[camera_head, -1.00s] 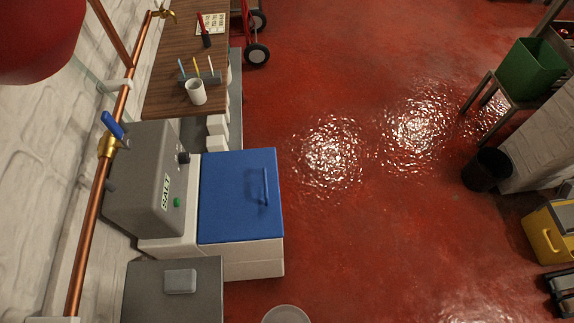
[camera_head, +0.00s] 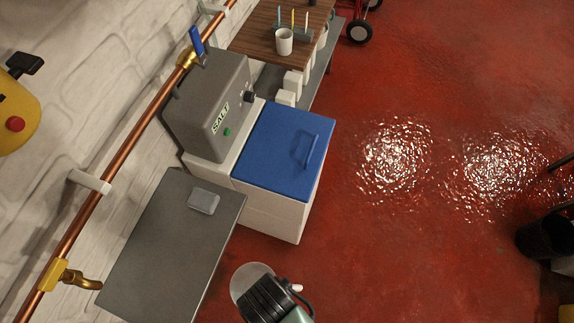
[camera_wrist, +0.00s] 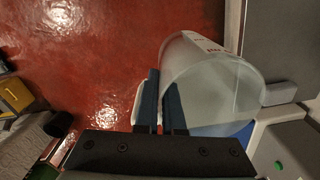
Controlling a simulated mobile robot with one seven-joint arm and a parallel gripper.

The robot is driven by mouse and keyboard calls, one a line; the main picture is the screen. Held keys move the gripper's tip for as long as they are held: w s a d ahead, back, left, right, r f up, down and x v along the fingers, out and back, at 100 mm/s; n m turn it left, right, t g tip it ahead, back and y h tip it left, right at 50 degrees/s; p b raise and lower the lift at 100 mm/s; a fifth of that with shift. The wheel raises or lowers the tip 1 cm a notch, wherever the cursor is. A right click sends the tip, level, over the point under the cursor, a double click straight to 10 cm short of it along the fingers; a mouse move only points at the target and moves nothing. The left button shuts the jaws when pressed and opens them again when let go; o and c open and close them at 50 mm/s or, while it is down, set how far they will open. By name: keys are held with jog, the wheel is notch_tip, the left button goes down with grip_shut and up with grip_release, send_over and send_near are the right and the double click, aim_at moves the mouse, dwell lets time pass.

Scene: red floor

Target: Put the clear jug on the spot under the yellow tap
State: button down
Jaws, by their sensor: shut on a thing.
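The clear jug (camera_head: 243,279) is held at the bottom of the head view, beside the grey counter's right edge and above the floor. In the wrist view, the jug (camera_wrist: 215,85) is a see-through vessel with red marking on its side. My gripper (camera_wrist: 162,100) is shut on it at its handle side, and partly covers it in the head view (camera_head: 275,300). A yellow brass tap (camera_head: 72,276) projects from the copper pipe at the lower left, its spout over the left corner of the grey counter (camera_head: 160,255).
A grey block (camera_head: 204,200) lies on the counter's far part. Behind it stand a grey SALT machine (camera_head: 212,110) and a white chest with a blue lid (camera_head: 285,150). Another tap with a blue handle (camera_head: 197,40) is farther up the pipe. Red floor (camera_head: 400,260) is open to the right.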

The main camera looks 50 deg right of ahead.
jog(key=w+a+r+n, duration=0.1)
jog(key=w+r+n, duration=0.4)
jog(key=w+n, duration=0.6)
jog(key=w+a+r+n, duration=0.2)
jog(key=w+r+n, duration=0.35)
jog(key=w, duration=1.05)
jog(key=s+f+n, duration=0.1)
jog(key=s+f, duration=0.3)
jog(key=s, duration=0.3)
jog(key=shift+s+d, duration=0.15)
jog(key=shift+s, duration=0.2)
